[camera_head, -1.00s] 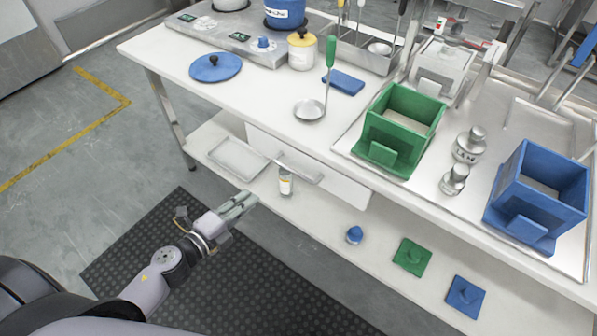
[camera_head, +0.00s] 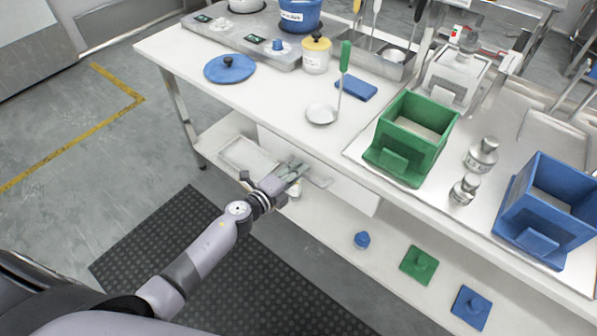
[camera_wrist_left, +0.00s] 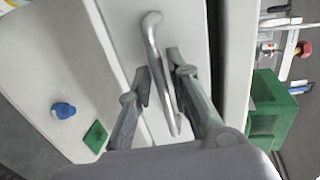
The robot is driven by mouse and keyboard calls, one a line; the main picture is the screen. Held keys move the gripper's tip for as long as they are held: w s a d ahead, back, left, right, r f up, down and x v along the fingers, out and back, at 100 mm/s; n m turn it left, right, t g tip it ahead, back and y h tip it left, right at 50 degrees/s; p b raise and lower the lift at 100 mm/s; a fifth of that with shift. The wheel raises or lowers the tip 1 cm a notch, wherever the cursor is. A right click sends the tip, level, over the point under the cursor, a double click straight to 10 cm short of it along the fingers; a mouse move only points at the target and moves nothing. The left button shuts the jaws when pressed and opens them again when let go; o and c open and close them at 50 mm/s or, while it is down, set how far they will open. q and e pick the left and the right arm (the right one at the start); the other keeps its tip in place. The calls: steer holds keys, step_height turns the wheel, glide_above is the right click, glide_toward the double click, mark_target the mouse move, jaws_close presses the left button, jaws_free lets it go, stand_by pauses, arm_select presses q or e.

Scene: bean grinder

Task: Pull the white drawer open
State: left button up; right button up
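The white drawer (camera_head: 350,194) is under the table top, its front partly hidden by my left gripper (camera_head: 296,168) in the head view. The wrist view shows the drawer front (camera_wrist_left: 188,25) and its long metal bar handle (camera_wrist_left: 153,42). In that view my left gripper (camera_wrist_left: 160,66) is open, with one finger on each side of the handle and visible space between them. I cannot tell whether either finger touches it. In the head view the handle (camera_head: 320,182) sticks out just past the fingers. My right gripper is not in view.
The floor in front is clear.

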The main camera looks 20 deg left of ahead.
arm_select(q)
steer(key=shift+w+d, duration=0.15)
steer(key=shift+w, duration=0.25)
steer(key=shift+c, duration=0.3)
jaws_close()
steer(key=shift+f, duration=0.1)
